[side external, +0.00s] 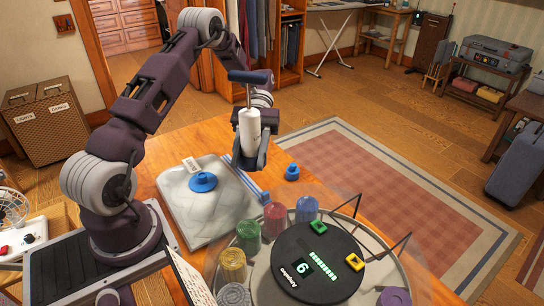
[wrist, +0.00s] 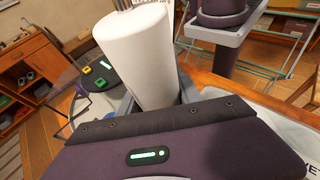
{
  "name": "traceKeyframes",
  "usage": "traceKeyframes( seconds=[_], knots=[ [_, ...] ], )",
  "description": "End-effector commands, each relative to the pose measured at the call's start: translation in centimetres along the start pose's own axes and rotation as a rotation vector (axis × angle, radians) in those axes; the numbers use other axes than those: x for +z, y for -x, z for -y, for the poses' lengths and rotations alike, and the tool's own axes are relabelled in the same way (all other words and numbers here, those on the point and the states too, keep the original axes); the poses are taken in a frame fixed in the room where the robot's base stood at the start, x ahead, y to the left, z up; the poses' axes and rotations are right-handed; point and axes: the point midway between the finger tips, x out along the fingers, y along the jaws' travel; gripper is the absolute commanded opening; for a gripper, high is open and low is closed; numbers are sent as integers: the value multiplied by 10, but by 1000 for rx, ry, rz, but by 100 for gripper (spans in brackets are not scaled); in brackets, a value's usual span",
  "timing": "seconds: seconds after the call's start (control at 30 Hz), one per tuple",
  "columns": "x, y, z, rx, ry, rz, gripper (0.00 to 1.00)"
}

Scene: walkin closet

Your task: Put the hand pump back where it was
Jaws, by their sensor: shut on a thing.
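The hand pump (side external: 249,122) has a white barrel and a dark T-shaped handle on top. My gripper (side external: 250,155) is shut on its barrel and holds it upright, above the wooden table. A clear storage bag (side external: 185,215) with a blue round valve (side external: 203,182) lies on the table, left of and below the pump. A small blue cap (side external: 292,172) sits on the table to the right of the bag. The fingertips are partly hidden.
A blue strip (side external: 245,182) lies along the bag's right edge. Bare table (side external: 300,202) shows right of the bag.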

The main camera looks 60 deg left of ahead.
Motion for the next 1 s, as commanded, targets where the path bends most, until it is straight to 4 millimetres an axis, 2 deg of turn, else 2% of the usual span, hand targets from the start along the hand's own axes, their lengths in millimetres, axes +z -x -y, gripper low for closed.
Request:
traceKeyframes(
  seconds=[0.1, 0.2, 0.37, 0.5, 0.7, 0.9, 1.0],
  knots=[
    [-5, 37, -34, 335, 134, -1, 0],
    [-8, 78, -57, 597, 241, -3, 0],
    [-10, 146, -74, 944, 386, -4, 0],
    [-10, 199, -74, 1171, 480, -5, 0],
    [-8, 257, -62, 1393, 570, -4, 0],
    [-7, 294, -47, 1524, 625, -5, 0],
    [-10, 304, -41, 1568, 646, -1, 0]
  ],
)
